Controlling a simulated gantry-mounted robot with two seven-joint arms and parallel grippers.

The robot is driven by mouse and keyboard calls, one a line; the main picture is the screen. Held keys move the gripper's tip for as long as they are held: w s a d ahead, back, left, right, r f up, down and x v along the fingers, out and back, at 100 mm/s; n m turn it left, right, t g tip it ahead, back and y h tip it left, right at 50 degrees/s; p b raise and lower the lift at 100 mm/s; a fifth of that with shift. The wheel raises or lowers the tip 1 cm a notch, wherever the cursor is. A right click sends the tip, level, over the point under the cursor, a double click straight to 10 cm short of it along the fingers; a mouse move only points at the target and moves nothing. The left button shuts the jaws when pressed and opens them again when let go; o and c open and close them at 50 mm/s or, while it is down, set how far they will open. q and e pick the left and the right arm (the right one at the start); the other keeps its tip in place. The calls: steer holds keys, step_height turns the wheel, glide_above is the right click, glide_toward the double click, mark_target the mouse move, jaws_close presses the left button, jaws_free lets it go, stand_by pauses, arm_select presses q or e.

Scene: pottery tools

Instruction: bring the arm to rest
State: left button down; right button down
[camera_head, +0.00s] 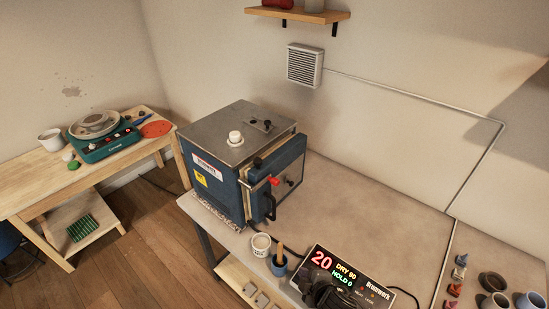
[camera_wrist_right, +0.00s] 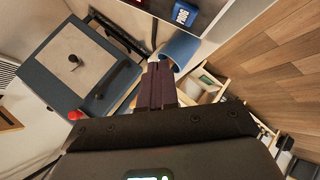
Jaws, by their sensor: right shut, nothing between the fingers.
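My right gripper (camera_head: 330,296) shows dark at the bottom edge of the head view, in front of the lower part of the black controller box (camera_head: 345,272). In the right wrist view its two dark fingers (camera_wrist_right: 160,68) are pressed together with nothing between them. Their tips appear close to the blue cup (camera_wrist_right: 182,48) in that view; I cannot tell the gap. My left gripper is in neither view.
The blue kiln (camera_head: 240,165) stands on the grey table, its door shut. A white tub (camera_head: 261,244) and the blue cup with a wooden handle stand in front of it. Small pots (camera_head: 492,282) sit at right. The tabletop behind the controller is clear.

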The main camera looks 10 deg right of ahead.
steer(key=s+a+f+m+g, duration=0.1)
steer(key=s+a+f+m, duration=0.15)
steer(key=s, duration=0.45)
steer(key=s+a+f+m+g, duration=0.1)
steer(key=s+a+f, duration=0.15)
steer(key=s, duration=0.35)
steer(key=s+d+r+m+g, duration=0.2)
steer(key=s+d+m, duration=0.25)
steer(key=s, duration=0.25)
steer(key=s+d+r+m+g+h, duration=0.2)
steer(key=s+d+r+m, duration=0.2)
steer(key=s+d+r, duration=0.2)
step_height(320, 180, up, 17)
steer(key=p, duration=1.8)
steer(key=shift+d+r+m, duration=0.15)
steer(key=shift+m, duration=0.15)
steer(key=shift+w, duration=0.1)
